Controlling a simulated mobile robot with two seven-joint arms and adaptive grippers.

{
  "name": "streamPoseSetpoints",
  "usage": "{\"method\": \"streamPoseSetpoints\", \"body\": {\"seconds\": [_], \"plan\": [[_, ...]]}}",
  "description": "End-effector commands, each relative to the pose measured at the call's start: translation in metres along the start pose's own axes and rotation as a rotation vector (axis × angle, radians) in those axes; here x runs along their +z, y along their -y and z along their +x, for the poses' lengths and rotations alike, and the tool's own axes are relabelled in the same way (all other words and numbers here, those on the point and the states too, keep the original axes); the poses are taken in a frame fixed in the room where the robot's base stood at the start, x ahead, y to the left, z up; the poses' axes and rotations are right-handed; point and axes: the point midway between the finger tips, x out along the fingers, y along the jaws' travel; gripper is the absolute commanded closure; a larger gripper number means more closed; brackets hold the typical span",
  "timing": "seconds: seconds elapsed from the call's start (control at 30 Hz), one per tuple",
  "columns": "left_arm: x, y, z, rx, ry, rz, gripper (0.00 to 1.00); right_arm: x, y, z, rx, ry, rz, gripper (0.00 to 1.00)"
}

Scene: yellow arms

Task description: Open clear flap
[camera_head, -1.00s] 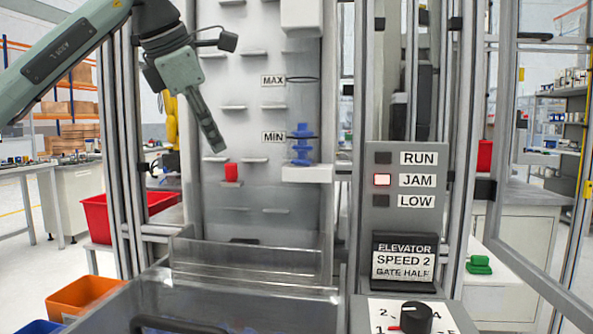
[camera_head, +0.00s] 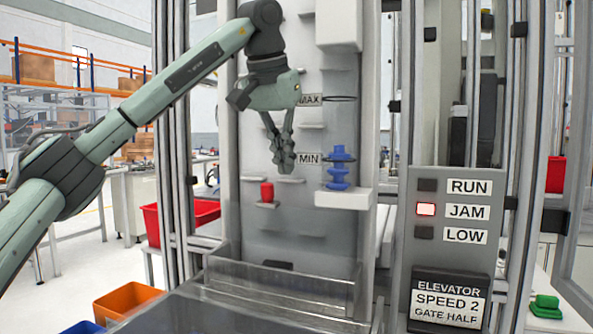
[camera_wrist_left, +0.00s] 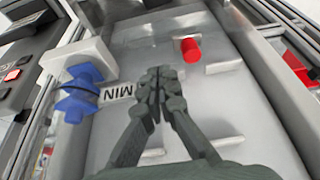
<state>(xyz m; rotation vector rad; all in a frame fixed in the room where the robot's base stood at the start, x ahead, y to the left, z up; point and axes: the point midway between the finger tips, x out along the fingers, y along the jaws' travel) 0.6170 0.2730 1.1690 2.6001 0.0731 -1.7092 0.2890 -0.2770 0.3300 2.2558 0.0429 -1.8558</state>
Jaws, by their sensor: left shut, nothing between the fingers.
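A see-through panel (camera_head: 285,293) stands low across the front of the elevator, above the hopper; I cannot tell for sure that it is the clear flap. My left gripper (camera_head: 284,162) hangs fingers-down in front of the elevator's grey board (camera_head: 300,225), left of the MIN label and above and right of a red cylinder (camera_head: 267,192). Its fingers are together and empty. In the left wrist view the closed fingertips (camera_wrist_left: 161,76) are between the MIN label and the red cylinder (camera_wrist_left: 190,50). I cannot tell whether they touch anything. My right gripper is not in view.
A blue spool-like part (camera_head: 339,168) stands on a white ledge (camera_head: 343,198) right of the gripper. A control panel (camera_head: 452,250) with the JAM light lit red is further right. Metal posts flank the board. Red and orange bins (camera_head: 127,300) are at left.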

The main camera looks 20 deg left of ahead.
Motion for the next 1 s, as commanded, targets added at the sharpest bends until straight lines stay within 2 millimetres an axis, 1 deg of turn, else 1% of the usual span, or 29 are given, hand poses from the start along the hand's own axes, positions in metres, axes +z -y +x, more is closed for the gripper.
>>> {"method": "streamPoseSetpoints", "body": {"seconds": [0.03,0.2,0.3,0.43,0.6,0.73,1.0], "plan": [[0.001,0.000,0.010,-0.002,0.004,0.000,1.00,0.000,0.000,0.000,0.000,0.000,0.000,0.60],[0.001,0.000,0.043,-0.001,0.004,-0.001,1.00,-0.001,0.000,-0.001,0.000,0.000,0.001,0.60],[0.001,0.000,0.059,0.000,0.003,-0.002,1.00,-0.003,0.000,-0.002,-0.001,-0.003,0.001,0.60],[0.000,0.000,0.074,-0.001,0.002,-0.002,1.00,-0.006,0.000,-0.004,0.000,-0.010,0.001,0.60],[0.000,-0.001,0.083,0.000,-0.001,-0.002,1.00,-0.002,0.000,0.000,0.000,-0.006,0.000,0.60],[0.000,-0.001,0.084,0.000,-0.001,-0.002,1.00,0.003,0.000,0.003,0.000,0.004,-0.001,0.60],[0.001,0.000,0.085,0.000,-0.010,-0.002,1.00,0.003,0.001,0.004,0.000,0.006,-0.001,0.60]]}}
